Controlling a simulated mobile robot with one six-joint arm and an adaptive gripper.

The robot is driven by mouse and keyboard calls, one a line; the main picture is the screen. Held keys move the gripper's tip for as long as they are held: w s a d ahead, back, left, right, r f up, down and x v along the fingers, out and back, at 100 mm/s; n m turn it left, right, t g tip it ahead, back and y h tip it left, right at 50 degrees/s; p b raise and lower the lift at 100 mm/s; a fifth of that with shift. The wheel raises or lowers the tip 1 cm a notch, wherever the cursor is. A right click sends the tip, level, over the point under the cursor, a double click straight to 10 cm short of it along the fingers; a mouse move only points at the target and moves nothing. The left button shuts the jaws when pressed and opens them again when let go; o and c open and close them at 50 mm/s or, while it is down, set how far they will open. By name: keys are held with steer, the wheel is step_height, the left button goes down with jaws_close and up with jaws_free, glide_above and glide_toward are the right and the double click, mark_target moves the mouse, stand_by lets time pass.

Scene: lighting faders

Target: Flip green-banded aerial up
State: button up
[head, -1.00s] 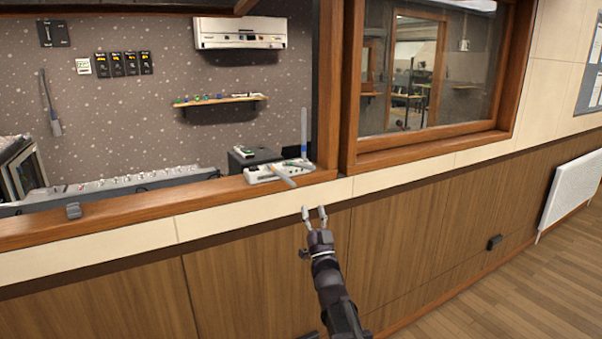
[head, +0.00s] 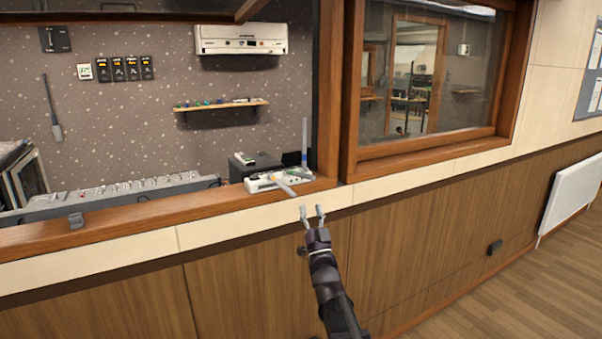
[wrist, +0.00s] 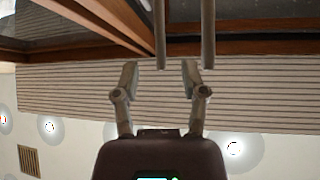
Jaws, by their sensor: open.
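A small white device (head: 262,184) sits on the wooden sill. One grey aerial (head: 304,140) stands upright at its right end. Another aerial (head: 285,188) is folded down and sticks out over the sill's front edge. No green band can be made out on either, so I cannot tell which is green-banded. My gripper (head: 312,211) is open and empty, in front of the wall just below and right of the lowered aerial's tip, apart from it. In the wrist view my open gripper (wrist: 159,78) shows below two grey rods, probably the aerials; neither is between the fingers.
The wooden sill (head: 130,215) runs along the opening, with a small grey object (head: 76,221) on it at left. A mixing desk (head: 120,190) stands behind. A window post (head: 328,90) rises beside the device. The space before the panelled wall is free.

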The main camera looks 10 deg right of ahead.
mark_target(304, 176)
steer(key=shift+p+x, duration=3.4)
steer(key=shift+x, duration=1.9)
